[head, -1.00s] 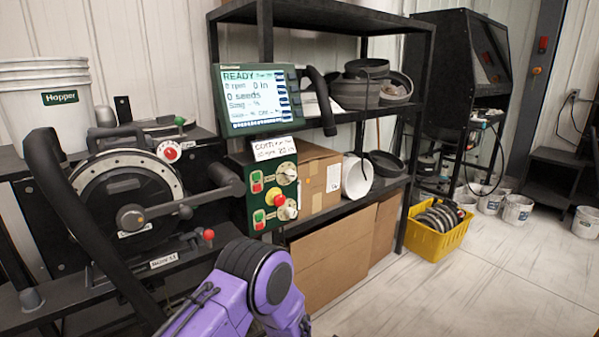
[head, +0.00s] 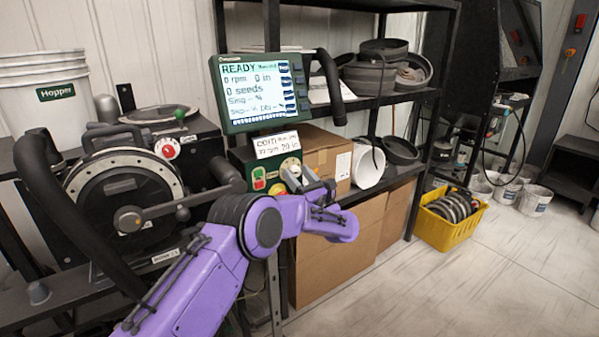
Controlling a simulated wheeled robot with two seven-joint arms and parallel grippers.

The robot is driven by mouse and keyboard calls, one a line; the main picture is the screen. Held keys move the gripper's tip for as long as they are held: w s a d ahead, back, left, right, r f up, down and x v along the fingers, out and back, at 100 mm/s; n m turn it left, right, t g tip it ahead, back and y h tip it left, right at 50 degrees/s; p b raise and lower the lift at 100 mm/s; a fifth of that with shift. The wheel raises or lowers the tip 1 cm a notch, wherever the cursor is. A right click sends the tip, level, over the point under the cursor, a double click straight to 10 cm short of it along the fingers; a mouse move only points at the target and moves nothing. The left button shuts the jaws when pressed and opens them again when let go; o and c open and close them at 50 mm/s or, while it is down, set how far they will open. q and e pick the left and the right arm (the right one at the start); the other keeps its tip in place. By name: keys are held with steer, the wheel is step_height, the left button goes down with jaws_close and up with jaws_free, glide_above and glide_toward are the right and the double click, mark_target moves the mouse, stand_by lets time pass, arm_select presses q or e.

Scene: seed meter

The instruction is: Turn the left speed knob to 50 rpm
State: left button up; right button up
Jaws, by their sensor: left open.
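The green control box (head: 240,157) stands below the display. Its upper dial knob (head: 290,167) shows beside a green and a red button (head: 259,178). The lower knob and buttons are hidden behind my left arm. I cannot tell from labels which knob is the left one. My left gripper (head: 297,180) is open, close in front of the box, just below the upper knob; its fingertips are small and I cannot tell if they touch anything. The display (head: 262,90) reads READY, 0 rpm and 0 seeds. My right gripper is not in view.
A handwritten card (head: 276,144) sits on top of the box. A black hose (head: 331,85) hangs beside the display. The seed meter (head: 122,190) stands left. Cardboard boxes (head: 335,250) and a shelf are behind my arm; a yellow crate (head: 451,228) is on the floor.

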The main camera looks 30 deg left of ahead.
arm_select(q)
steer(key=c, duration=1)
